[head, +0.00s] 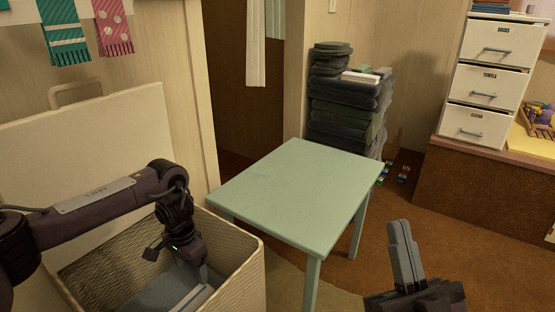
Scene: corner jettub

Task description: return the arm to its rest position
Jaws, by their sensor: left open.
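My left arm reaches in from the left and bends down at the wrist. My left gripper (192,262) hangs low inside a woven basket (254,262); it is open, and its fingertips are hard to make out. A flat blue-grey and white item (170,292) lies in the basket, under the gripper; I cannot tell whether they touch. My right gripper (405,250) points up at the bottom right, in front of the table and apart from it. Its fingers look close together in this view, and I see nothing held in them.
A bare pale green table (300,185) stands in the middle. Behind it is a tall stack of dark folded cloths (346,110). A white drawer unit (491,82) stands on a brown ledge at the right. The basket's raised lid (90,150) leans at the left.

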